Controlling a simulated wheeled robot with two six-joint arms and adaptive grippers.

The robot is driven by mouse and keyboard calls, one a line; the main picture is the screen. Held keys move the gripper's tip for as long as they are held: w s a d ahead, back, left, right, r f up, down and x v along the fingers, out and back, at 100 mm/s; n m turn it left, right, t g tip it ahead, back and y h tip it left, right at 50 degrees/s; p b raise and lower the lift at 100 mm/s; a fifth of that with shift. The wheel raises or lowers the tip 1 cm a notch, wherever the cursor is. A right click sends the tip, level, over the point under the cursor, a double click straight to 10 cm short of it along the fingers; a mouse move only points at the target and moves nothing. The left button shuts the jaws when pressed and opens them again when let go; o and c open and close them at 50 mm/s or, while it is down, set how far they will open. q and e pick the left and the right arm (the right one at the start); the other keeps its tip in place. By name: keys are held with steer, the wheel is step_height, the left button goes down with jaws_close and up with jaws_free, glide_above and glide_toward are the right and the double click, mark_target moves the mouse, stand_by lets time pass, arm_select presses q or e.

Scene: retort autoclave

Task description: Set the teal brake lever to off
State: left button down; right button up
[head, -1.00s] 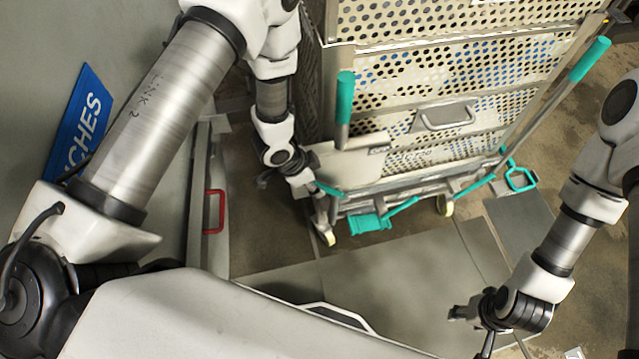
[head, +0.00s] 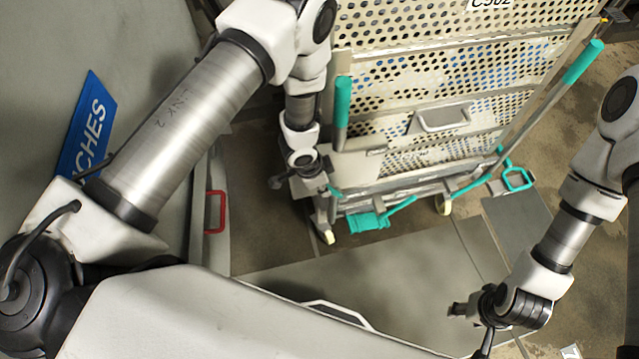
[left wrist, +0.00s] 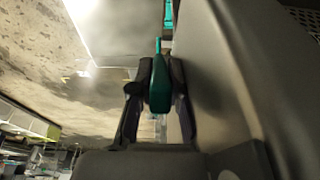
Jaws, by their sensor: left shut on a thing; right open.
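The teal brake lever (left wrist: 160,82) shows in the left wrist view as a flat, tapered teal piece between my left gripper's dark fingers (left wrist: 157,95). My left gripper is shut on it. In the head view my left gripper (head: 326,191) is low at the cart's left corner, and only a small teal end of the lever (head: 335,191) shows beside it; the rest is hidden by the gripper. My right gripper (head: 468,311) is open and empty at the lower right, well apart from the cart.
The perforated cream cart (head: 440,60) stands on wheels, with teal-gripped handles (head: 343,100) at its sides. A teal pedal (head: 367,222) and a teal loop (head: 518,179) are low on it. A red handle (head: 215,212) is left. Floor before the cart is clear.

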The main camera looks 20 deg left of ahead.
arm_select(q)
steer(key=shift+w+d+r+y+p, duration=0.1)
steer(key=shift+d+r+y+p, duration=0.3)
steer(key=shift+r+p, duration=0.25)
steer(key=shift+w+f+g+p, duration=0.15)
steer(key=shift+g+p, duration=0.15)
steer(key=shift+p, duration=0.05)
steer(key=shift+f, duration=0.2)
arm_select(e)
step_height(320, 180, up, 3)
steer(key=shift+r, duration=0.2)
arm_select(q)
steer(key=c, duration=1.1)
jaws_free()
steer(key=shift+c, duration=0.2)
steer(key=shift+d, duration=0.1)
arm_select(e)
steer(key=shift+w+d, duration=0.1)
